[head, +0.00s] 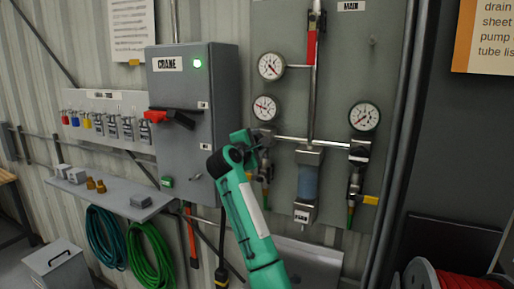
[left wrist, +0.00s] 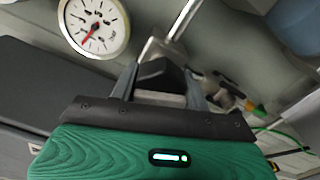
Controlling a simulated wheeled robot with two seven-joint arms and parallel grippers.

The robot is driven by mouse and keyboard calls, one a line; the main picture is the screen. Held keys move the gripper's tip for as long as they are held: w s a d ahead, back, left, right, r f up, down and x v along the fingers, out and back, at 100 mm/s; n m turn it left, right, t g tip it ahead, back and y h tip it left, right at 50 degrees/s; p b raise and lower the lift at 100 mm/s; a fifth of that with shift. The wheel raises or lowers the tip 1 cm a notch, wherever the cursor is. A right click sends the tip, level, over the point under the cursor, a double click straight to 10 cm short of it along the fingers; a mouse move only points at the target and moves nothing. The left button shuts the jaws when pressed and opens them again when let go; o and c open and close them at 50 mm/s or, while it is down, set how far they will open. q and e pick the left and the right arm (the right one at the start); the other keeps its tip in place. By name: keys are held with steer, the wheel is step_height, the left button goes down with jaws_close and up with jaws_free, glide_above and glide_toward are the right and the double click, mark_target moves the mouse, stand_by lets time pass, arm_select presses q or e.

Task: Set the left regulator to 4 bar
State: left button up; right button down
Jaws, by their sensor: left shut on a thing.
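The left regulator's gauge (head: 265,108), a white dial with a red needle, sits on the grey panel (head: 384,65) just above my left gripper (head: 259,141). My left gripper (left wrist: 160,88) is shut on the black regulator knob (left wrist: 160,74), with a finger on each side. In the head view the gripper hides most of the regulator. My right gripper is not in view.
Another gauge (head: 271,66) is above, and the right regulator's gauge (head: 364,116) is to the right. A blue-bowled filter (head: 308,182) hangs between the regulators.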

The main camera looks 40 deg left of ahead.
arm_select(q)
steer(key=m+b, duration=0.1)
steer(key=m, duration=0.2)
steer(key=shift+f+m+b, duration=0.2)
steer(key=shift+m+b, duration=0.15)
steer(key=shift+m, duration=0.05)
steer(key=m+b, duration=0.1)
steer(key=m, duration=0.1)
steer(key=shift+m, duration=0.3)
steer(key=m+b, duration=0.1)
steer(key=m, duration=0.2)
steer(key=shift+m, duration=0.3)
steer(key=m+b, duration=0.1)
steer(key=m, duration=0.1)
steer(key=shift+m, duration=0.4)
steer(key=m, duration=0.2)
steer(key=shift+m, duration=0.4)
steer(key=m, duration=0.3)
steer(key=shift+m+b, duration=0.3)
steer(key=m, duration=0.5)
steer(key=shift+m, duration=0.7)
